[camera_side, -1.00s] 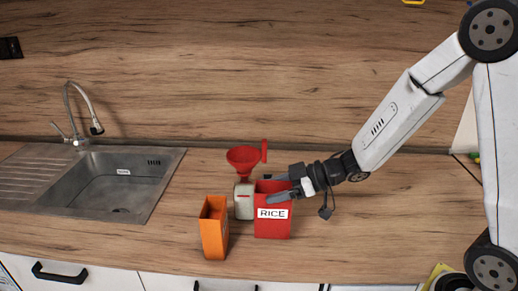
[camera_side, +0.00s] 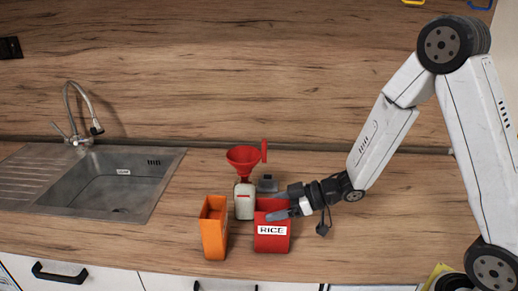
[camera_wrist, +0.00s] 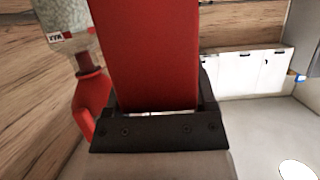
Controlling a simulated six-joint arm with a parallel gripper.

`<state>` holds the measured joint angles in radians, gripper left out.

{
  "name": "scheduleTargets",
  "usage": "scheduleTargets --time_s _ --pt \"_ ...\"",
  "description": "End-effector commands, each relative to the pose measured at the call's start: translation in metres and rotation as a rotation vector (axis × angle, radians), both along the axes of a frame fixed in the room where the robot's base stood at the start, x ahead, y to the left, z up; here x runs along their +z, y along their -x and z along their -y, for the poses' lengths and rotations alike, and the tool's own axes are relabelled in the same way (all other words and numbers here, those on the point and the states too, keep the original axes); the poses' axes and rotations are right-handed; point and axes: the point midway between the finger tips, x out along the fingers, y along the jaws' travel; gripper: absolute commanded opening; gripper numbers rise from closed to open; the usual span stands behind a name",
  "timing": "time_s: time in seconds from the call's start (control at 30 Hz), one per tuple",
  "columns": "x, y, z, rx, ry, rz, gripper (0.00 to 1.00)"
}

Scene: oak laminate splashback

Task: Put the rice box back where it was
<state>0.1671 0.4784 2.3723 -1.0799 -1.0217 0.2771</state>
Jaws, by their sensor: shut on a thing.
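The red rice box (camera_side: 272,241), with a white RICE label, stands upright and open-topped near the front of the counter in the side view. My gripper (camera_side: 285,209) reaches in from the right and is shut on its upper part. In the wrist view the red box (camera_wrist: 145,55) fills the middle, held at my gripper (camera_wrist: 160,115). I cannot tell whether its base touches the counter.
An orange open box (camera_side: 213,230) stands close on the left. A pale jar (camera_side: 244,205) with a red funnel (camera_side: 245,158) stands behind. The sink (camera_side: 115,185) is at left; counter to the right is clear.

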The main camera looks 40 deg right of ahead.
Motion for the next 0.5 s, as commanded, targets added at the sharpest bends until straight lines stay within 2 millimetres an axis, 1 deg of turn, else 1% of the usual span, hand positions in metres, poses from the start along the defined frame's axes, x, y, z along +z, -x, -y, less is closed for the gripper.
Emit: scheduleTargets --time_s 0.47,0.5 --pt "-0.0044 -0.0002 -0.0001 0.000 -0.001 0.001 0.00" --pt "-0.0047 -0.0001 0.0000 0.000 -0.001 0.001 0.79"
